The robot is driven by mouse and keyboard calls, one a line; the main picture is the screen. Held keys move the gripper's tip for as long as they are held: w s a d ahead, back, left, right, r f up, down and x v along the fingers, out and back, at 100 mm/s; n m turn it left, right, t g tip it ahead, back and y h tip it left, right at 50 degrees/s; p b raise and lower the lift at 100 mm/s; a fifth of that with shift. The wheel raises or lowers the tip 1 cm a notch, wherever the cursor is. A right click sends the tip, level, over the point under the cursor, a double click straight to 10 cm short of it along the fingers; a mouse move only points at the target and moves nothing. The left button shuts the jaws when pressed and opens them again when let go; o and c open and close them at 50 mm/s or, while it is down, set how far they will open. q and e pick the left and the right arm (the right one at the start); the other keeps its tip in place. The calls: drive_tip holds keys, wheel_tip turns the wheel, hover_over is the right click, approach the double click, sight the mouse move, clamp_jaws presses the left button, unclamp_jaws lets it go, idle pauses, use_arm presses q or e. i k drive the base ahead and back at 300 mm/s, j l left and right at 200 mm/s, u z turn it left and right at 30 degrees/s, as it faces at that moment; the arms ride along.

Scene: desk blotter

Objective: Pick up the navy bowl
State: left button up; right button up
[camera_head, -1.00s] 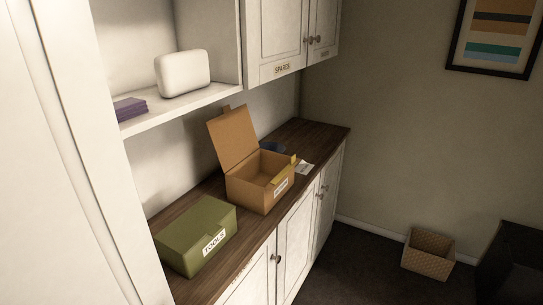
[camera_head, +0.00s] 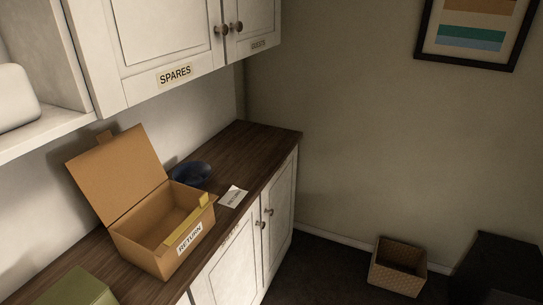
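The navy bowl (camera_head: 193,173) sits on the dark wooden counter (camera_head: 255,148), behind and to the right of an open cardboard box. The box's raised side hides part of the bowl's lower left. Neither of my grippers is in view.
The cardboard box (camera_head: 165,232) labelled RETURN stands open on the counter, its lid (camera_head: 117,175) tilted back. A white card (camera_head: 233,196) lies right of the bowl. A green box (camera_head: 75,290) is at lower left. SPARES cabinets (camera_head: 165,50) hang above. A wicker basket (camera_head: 398,267) stands on the floor.

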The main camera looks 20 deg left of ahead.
sight(193, 174)
drive_tip(key=i+l+u, duration=0.1)
drive_tip(key=i, duration=0.45)
drive_tip(key=i+l+u, duration=0.1)
drive_tip(key=i, duration=0.45)
drive_tip(key=i+l+u, duration=0.1)
drive_tip(key=i+l, duration=0.15)
drive_tip(key=i, duration=0.25)
